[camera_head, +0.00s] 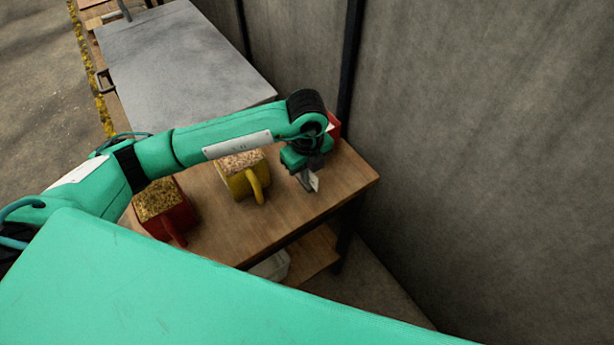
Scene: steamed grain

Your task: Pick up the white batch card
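A small white card-like piece (315,181), which looks like the batch card, shows at the fingertips of my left gripper (306,177), over the right part of the wooden table. The gripper points down, and its grey fingers overlap the left side of the white piece. It is too small to tell whether the fingers are shut on it or just beside it, or whether it touches the table. My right gripper is not in view.
A red container of grain (160,200) and a yellow one (240,175) stand on the wooden table (215,225). A red object (334,127) is partly hidden behind my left wrist. A grey metal surface (180,60) lies beyond; a wall (480,150) bounds the right.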

